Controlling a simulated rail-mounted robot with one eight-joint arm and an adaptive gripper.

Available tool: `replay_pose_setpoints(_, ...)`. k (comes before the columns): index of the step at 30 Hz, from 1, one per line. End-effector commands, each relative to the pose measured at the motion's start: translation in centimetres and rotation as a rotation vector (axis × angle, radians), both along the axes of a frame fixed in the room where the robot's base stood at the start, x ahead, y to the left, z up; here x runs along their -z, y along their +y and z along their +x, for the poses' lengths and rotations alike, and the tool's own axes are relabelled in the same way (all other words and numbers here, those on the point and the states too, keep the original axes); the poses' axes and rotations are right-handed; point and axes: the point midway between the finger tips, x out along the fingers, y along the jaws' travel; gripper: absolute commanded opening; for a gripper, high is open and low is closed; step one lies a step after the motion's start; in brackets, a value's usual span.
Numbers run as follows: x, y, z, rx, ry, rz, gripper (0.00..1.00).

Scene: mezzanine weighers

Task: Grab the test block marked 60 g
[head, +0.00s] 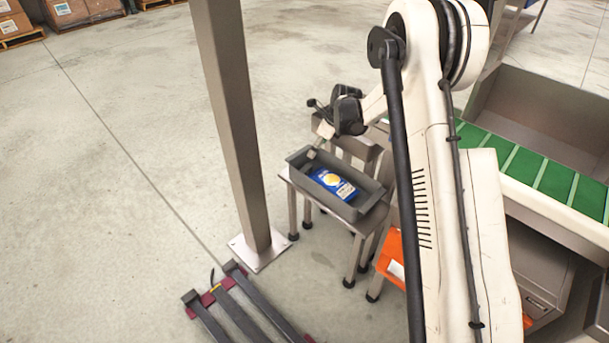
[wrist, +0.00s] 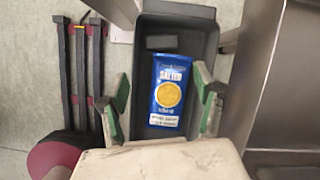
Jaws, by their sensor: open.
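A small dark grey block (wrist: 161,42) lies in the grey tray (wrist: 205,25) in the wrist view, near its upper end. I can read no mark on it, so I cannot tell if it is the 60 g one. A blue packet labelled SALTED (wrist: 168,95) lies in the tray below it; it shows in the head view too (head: 333,184). My gripper (wrist: 161,92) is open and empty, its green-padded fingers either side of the packet in the picture. In the head view my gripper (head: 319,142) is over the tray's far left end. I cannot make out the block there.
The tray (head: 362,205) sits on a small metal stand. A steel post (head: 232,130) rises close to its left. A low dark frame with red ends (head: 240,310) is on the floor. A green conveyor (head: 520,165) is to the right.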

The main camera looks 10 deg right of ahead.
Motion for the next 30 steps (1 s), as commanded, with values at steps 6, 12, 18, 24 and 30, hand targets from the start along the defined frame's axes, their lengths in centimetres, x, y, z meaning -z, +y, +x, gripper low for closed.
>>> replay_pose_setpoints(6,3.6,-0.3,0.9,0.086,0.036,0.041,0.64)
replay_pose_setpoints(12,6.0,0.3,1.6,0.098,0.041,0.047,0.64)
replay_pose_setpoints(18,9.4,1.3,2.6,0.095,0.04,0.046,0.64)
replay_pose_setpoints(24,11.5,1.9,3.3,0.096,0.039,0.046,0.64)
replay_pose_setpoints(30,12.2,2.1,3.5,0.096,0.04,0.045,0.64)
